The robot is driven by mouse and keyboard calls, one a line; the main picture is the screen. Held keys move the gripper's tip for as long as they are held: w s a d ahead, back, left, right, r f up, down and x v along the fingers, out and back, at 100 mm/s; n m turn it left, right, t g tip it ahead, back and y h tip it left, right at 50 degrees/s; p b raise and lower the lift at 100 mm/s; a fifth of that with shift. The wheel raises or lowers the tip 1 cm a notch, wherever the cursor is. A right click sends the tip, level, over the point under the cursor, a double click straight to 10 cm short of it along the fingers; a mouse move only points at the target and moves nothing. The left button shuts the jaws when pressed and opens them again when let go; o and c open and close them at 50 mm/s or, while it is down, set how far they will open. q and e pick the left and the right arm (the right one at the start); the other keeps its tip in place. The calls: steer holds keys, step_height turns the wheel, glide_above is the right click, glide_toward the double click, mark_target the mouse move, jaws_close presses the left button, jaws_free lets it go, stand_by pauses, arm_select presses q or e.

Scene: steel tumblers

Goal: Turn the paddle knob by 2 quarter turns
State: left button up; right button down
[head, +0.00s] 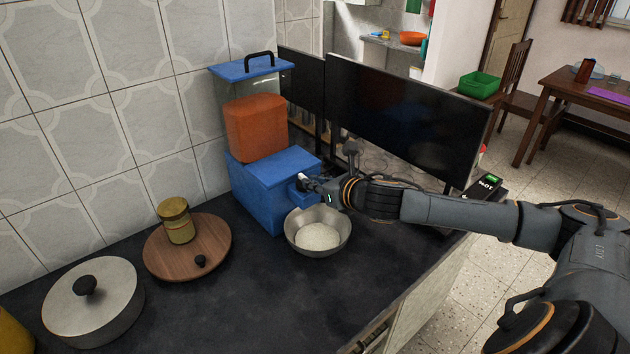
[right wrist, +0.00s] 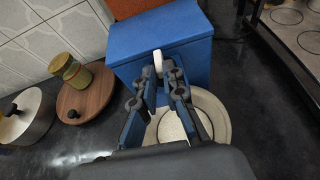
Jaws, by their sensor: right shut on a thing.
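The blue dispenser (head: 262,192) stands on the dark counter by the tiled wall. It has a clear hopper holding an orange-brown block of contents and a blue lid with a black handle. The white paddle knob (head: 303,178) is at its front spout, and it also shows in the right wrist view (right wrist: 158,62). My right gripper (head: 312,183) reaches in from the right and is shut on the knob, with a finger on each side (right wrist: 160,80). The fingers hide part of the knob, so its exact angle is hard to tell. My left gripper is not in view.
A steel bowl (head: 290,238) with white contents stands under the spout, just below my gripper. A round wooden board (head: 160,262) with a jar (head: 177,222) and a lidded pot (head: 105,315) are to the left. Dark upright panels (head: 400,110) stand behind my arm.

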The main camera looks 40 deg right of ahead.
steer(key=w+a+m+g+h+p, duration=0.2)
steer(key=m+g+h+p, duration=0.1)
steer(key=m+g+h, duration=0.4)
steer(key=w+a+m+g+h+p, duration=0.2)
steer(key=m+g+h, duration=0.4)
steer(key=m, duration=0.6)
steer(key=shift+w+a+m+g+h+p, duration=0.15)
steer(key=shift+w+m+g+h+p, duration=0.35)
steer(key=shift+g, duration=0.6)
steer(key=shift+s, duration=0.15)
steer(key=c, duration=1.4)
jaws_free()
